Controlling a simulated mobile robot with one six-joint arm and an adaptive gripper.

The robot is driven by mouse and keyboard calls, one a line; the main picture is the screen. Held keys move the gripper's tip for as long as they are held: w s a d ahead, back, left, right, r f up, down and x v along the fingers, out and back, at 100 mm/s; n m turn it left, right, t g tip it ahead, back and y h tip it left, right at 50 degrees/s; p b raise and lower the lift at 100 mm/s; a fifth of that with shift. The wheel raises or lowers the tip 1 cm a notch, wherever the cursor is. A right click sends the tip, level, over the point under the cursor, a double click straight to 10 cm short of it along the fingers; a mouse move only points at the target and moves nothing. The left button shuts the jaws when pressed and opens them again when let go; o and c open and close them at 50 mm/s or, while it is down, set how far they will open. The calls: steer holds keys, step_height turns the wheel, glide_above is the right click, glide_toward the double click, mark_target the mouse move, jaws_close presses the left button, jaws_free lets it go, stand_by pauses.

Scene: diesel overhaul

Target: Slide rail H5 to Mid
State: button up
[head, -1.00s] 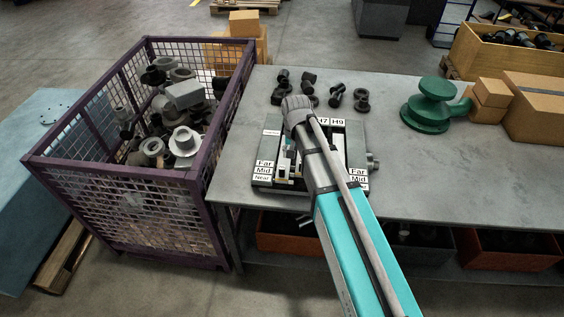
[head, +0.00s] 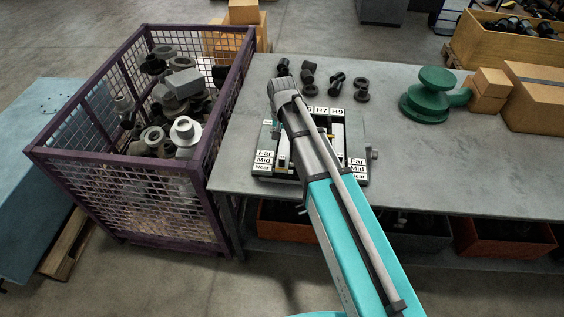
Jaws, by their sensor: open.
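The rail fixture (head: 359,137) is a dark block on the grey table, with a knob on its right side. Labels Far, Mid and Near run down both its left and right edges. Along its back edge H7 and H9 can be read; the label left of them is partly covered and ends in 5. Slots run from back to front between the edges, but my arm lies across the middle. Rail H5 and its position cannot be made out. My gripper is hidden behind my arm, over the left half of the fixture, so its fingers and any contact do not show.
A purple mesh crate (head: 130,162) of metal parts stands left of the table (head: 430,176). Several dark fittings (head: 337,80) lie behind the fixture. A green flanged part (head: 428,97) and cardboard boxes (head: 541,92) sit to the right. The table's right front is clear.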

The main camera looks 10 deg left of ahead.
mark_target(282, 157)
steer(key=shift+f+b, duration=6.45)
steer(key=shift+f, duration=0.15)
jaws_close()
